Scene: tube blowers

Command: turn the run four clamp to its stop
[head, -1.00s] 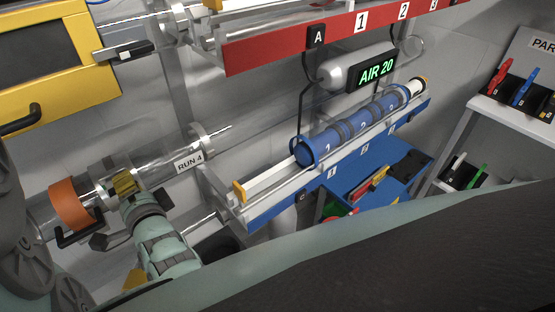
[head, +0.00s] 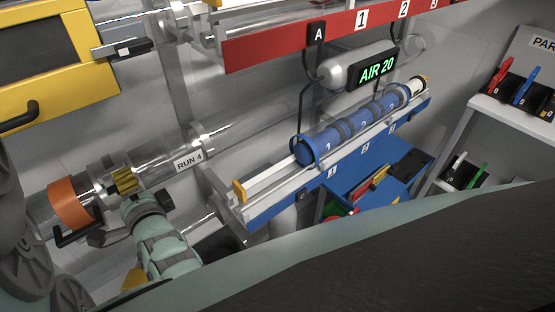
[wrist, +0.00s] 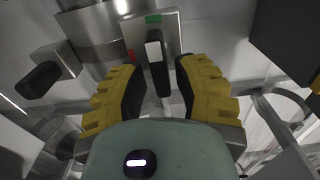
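The run four clamp is a metal collar (head: 104,188) on the clear tube behind the RUN 4 label (head: 189,161). In the wrist view its plate (wrist: 172,30) carries a green mark at the top and a red mark at the left. A black lever with a pale face (wrist: 156,65) stands upright, its top near the green mark. My gripper (head: 125,180) is at the clamp. In the wrist view my gripper (wrist: 159,88) is open, one yellow finger each side of the lever, with visible gaps.
An orange band (head: 70,205) circles the tube left of the clamp. A black knob on a grey block (wrist: 38,80) sits left of my fingers. The blue rail (head: 290,200) with a blue tube (head: 345,132) lies to the right. A yellow-framed panel (head: 90,80) is above.

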